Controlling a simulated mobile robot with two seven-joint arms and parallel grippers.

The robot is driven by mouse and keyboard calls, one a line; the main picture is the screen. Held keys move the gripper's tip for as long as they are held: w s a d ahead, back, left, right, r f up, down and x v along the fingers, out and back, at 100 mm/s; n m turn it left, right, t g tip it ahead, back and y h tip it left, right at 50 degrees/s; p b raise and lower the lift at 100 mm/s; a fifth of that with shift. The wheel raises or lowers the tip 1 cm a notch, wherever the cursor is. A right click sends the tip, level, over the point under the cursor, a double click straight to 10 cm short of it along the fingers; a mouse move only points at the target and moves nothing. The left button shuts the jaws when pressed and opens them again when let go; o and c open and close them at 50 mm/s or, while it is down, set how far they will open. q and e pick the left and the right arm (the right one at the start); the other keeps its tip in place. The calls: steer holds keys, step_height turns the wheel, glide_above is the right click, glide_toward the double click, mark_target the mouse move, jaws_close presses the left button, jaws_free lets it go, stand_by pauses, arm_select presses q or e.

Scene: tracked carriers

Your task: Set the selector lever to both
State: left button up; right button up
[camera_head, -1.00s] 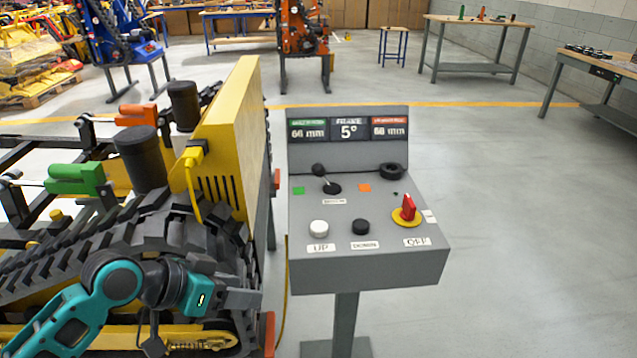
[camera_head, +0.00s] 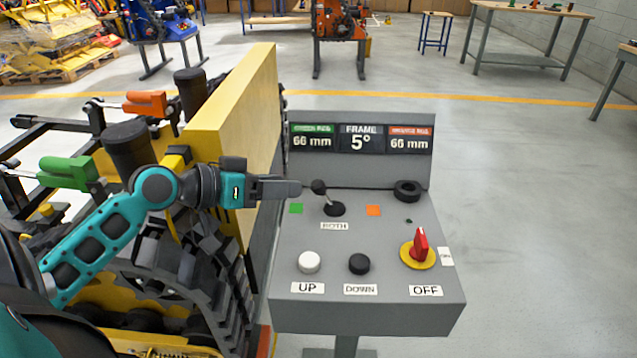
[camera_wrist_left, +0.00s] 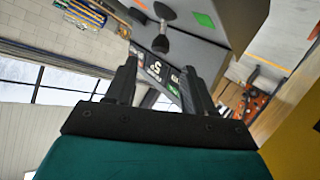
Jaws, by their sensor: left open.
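The selector lever (camera_head: 319,187) is a black ball knob on a thin shaft, rising from a round black base on the sloped grey console (camera_head: 385,290). It leans up and left, toward the side of the green square (camera_head: 296,208); an orange square (camera_head: 374,210) is right of the base. The label "BOTH" (camera_head: 334,226) is below it. My left gripper (camera_head: 298,188) is open, close to the knob's left. In the left wrist view the knob (camera_wrist_left: 160,43) shows just beyond and between the open fingertips (camera_wrist_left: 160,70). My right gripper is out of view.
The console has a white UP button (camera_head: 308,262), a black DOWN button (camera_head: 359,264), a red switch (camera_head: 420,245) by an OFF label and a black ring (camera_head: 407,190). Its display (camera_head: 360,140) reads FRAME 5°. A yellow panel (camera_head: 232,110) of the tracked carrier stands close left.

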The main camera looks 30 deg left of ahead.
mark_target(313, 185)
arm_select(q)
steer(key=x, duration=0.8)
steer(key=shift+w+d+f, duration=0.1)
steer(key=shift+w, duration=0.2)
steer(key=shift+c, duration=0.3)
jaws_close()
